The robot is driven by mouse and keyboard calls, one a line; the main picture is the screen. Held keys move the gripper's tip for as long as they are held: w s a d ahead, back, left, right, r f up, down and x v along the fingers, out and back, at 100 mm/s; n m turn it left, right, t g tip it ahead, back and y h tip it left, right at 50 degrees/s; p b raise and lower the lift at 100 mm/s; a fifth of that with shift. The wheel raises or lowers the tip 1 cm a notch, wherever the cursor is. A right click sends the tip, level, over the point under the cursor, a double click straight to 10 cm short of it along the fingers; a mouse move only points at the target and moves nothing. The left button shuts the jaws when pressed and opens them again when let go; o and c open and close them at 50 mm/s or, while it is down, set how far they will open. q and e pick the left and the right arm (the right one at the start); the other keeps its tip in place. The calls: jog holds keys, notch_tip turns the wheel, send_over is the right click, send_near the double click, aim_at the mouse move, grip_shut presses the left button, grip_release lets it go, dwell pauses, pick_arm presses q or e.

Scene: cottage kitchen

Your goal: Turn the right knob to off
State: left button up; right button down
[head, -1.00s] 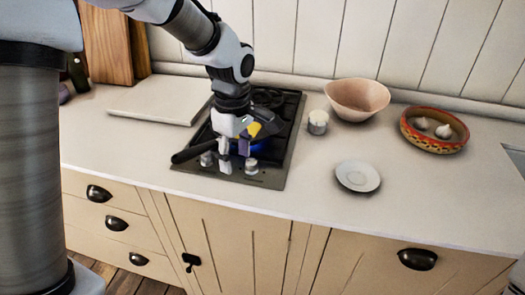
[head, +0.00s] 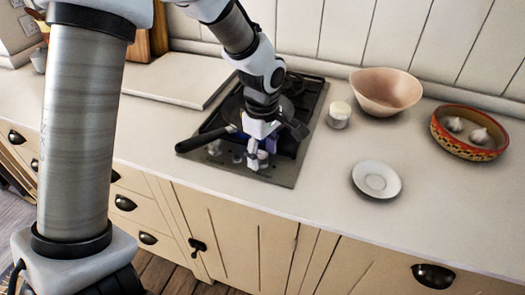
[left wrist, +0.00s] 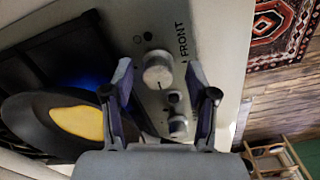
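The hob (head: 285,177) is set in the counter, with a row of knobs along its front edge. In the left wrist view the right knob (left wrist: 158,70), pale and round, sits beside the word FRONT. The left knob (left wrist: 178,127) is lower in that view, nearer the gripper's base. My left gripper (left wrist: 158,78) is open, with one finger on each side of the right knob; I cannot tell whether they touch it. In the head view this gripper (head: 258,160) largely covers the right knob. A blue flame glow (left wrist: 95,80) shows beside the pan. My right gripper is out of view.
A dark pan (left wrist: 30,125) with yellow food is on the hob, its black handle (head: 203,139) pointing left. A small white-topped jar (head: 339,117), a pink bowl (head: 385,90), a saucer (head: 376,179) and a garlic bowl (head: 470,150) stand to the right. The front counter is clear.

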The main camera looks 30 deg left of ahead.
pick_arm(q)
jog(key=shift+w+f, duration=0.1)
grip_shut()
jog(key=m+p, duration=0.3)
jog(key=shift+r, duration=0.2)
jog(key=m+p, duration=0.1)
jog(key=m, duration=0.1)
jog(key=m+p, duration=0.3)
jog(key=shift+s+a+m, duration=0.1)
jog(key=shift+s+m, duration=0.15)
jog(key=shift+m, duration=0.05)
jog(key=m+p, duration=0.3)
jog(key=m, duration=0.2)
jog(key=shift+a+f+m+p, duration=0.1)
jog(key=shift+m+p, duration=0.55)
jog(key=shift+m, duration=0.4)
jog(key=shift+a+f+m+p, duration=0.1)
jog(key=shift+m+p, duration=0.55)
jog(key=shift+m, duration=0.4)
